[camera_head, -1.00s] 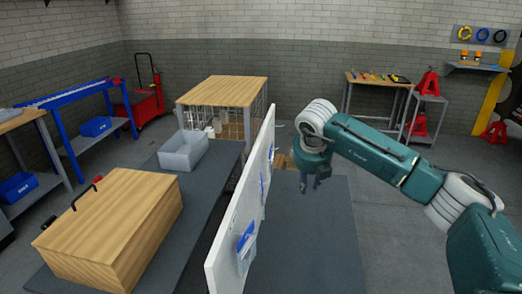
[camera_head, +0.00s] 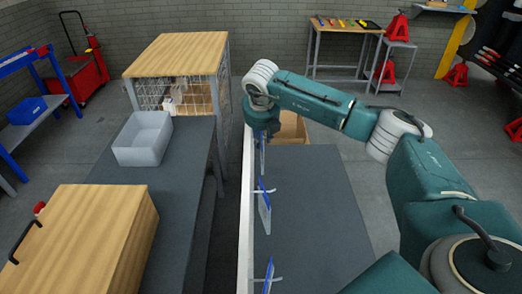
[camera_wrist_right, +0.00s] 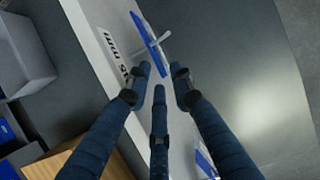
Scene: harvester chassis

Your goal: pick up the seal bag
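Blue-edged clear bags hang on hooks on the right side of an upright white panel (camera_head: 247,215). In the head view they are a far bag (camera_head: 262,158), a middle bag (camera_head: 264,205) and a near bag (camera_head: 268,277). My right gripper (camera_wrist_right: 161,75) is just above the far part of the panel, over the far bag. In the right wrist view its fingers are spread and empty. A bag's blue strip (camera_wrist_right: 146,35) and a white hook lie just beyond the fingertips; contact is unclear. My left gripper is not in view.
A grey bin (camera_head: 143,140) and a wooden box (camera_head: 80,240) stand on the dark table left of the panel. A wire cage with a wooden top (camera_head: 180,52) stands behind. An open cardboard box (camera_head: 292,128) is beyond the panel. The dark surface (camera_head: 320,215) right of it is clear.

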